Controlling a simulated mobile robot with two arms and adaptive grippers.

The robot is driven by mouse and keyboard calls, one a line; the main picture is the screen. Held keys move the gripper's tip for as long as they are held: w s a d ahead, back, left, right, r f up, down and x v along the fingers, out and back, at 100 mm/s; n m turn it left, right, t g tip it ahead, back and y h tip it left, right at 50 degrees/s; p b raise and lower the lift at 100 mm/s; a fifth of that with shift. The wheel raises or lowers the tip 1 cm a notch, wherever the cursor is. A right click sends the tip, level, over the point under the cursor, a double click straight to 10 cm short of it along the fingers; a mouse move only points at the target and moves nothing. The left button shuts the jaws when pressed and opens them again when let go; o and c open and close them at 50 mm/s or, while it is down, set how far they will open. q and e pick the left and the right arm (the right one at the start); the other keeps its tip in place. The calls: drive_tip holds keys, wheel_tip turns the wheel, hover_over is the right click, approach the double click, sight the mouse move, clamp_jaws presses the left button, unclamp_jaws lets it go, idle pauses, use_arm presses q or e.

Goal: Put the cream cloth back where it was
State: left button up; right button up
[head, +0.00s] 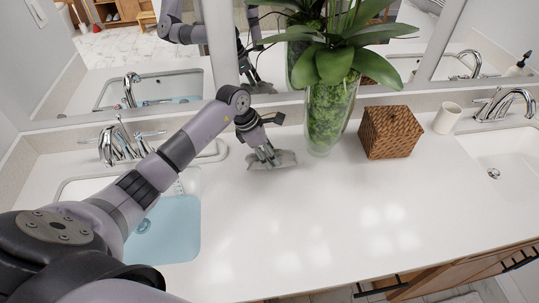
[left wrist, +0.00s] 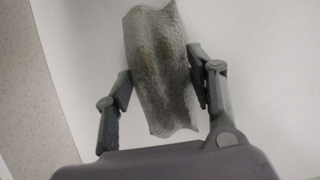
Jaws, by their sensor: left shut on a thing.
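The cloth (head: 284,159) looks grey-cream and textured, with two brownish patches in the left wrist view (left wrist: 158,60). My left gripper (head: 265,155) is shut on it, with one finger on each side of the cloth. The gripper points down at the white counter, left of the glass vase. The cloth is at or just above the counter; I cannot tell whether it touches. My right gripper is in neither view.
A glass vase (head: 329,112) with a green plant stands close to the right of the cloth. A woven box (head: 389,132) and a cream cup (head: 447,118) stand further right. The left sink holds something light blue (head: 176,232). The mirror is behind; the front middle counter (head: 290,225) is clear.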

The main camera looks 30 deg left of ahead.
use_arm(q)
wheel_tip(320, 180, down, 2)
drive_tip(key=shift+f, duration=0.1)
drive_tip(key=shift+f, duration=0.2)
drive_tip(key=o, duration=0.6)
drive_tip(key=shift+r, duration=0.15)
drive_tip(key=o, duration=0.4)
